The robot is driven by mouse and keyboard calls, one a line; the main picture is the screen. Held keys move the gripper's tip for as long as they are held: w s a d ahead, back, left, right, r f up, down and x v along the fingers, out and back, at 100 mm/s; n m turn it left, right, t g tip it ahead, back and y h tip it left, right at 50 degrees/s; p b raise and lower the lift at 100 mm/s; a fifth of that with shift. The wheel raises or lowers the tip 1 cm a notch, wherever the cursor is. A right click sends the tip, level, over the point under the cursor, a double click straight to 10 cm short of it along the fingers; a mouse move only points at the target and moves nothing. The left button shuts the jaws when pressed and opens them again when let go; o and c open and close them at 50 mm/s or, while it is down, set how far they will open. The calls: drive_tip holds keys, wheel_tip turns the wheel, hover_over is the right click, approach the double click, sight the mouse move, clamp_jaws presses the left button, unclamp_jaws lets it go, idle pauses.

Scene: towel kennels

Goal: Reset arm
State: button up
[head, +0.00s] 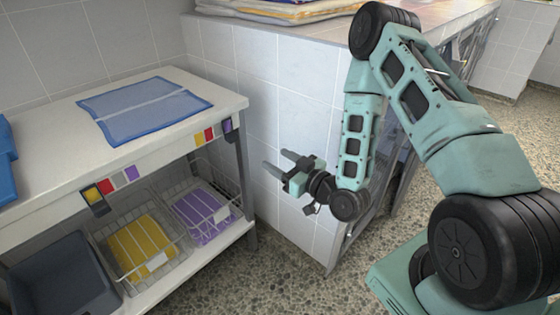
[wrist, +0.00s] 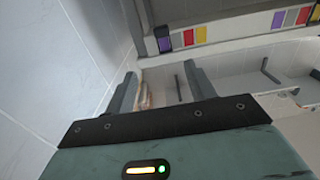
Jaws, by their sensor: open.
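My gripper (head: 280,163) is open and empty in the head view, in the air right of the white shelf table and close to the tiled wall block. Its two fingers point left, toward the table's right end. In the wrist view my gripper (wrist: 162,92) shows two dark fingers spread apart with nothing held between them. My arm is folded, with its elbow raised high at the top of the head view.
A blue cloth (head: 145,106) lies flat on the white table (head: 60,137). Below are a wire basket with a yellow towel (head: 140,247), another with a purple towel (head: 202,212), and a dark bin (head: 62,275). Folded towels (head: 275,10) lie on the tiled counter (head: 290,70).

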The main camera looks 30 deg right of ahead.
drive_tip(key=s+a+r+n+g, duration=0.2)
drive_tip(key=a+g, duration=0.3)
drive_tip(key=a, duration=0.2)
drive_tip(key=s+a+r+n+g, duration=0.1)
drive_tip(key=s+a+n+g, duration=0.1)
drive_tip(key=a+g, duration=0.4)
drive_tip(key=s+a+r+g+h, duration=0.1)
drive_tip(key=s+r+g+h, duration=0.3)
drive_tip(key=s, duration=0.7)
drive_tip(key=s+a+r+g+h, duration=0.1)
drive_tip(key=s+a+r+g, duration=0.1)
drive_tip(key=s+r, duration=0.65)
drive_tip(key=s+r+p, duration=0.3)
drive_tip(key=r+p, duration=1)
drive_tip(key=p, duration=0.2)
drive_tip(key=shift+s+d+p, duration=0.25)
drive_tip(key=shift+d+p, duration=0.05)
drive_tip(key=shift+d, duration=0.1)
drive_tip(key=shift+f, duration=0.1)
idle(0.5)
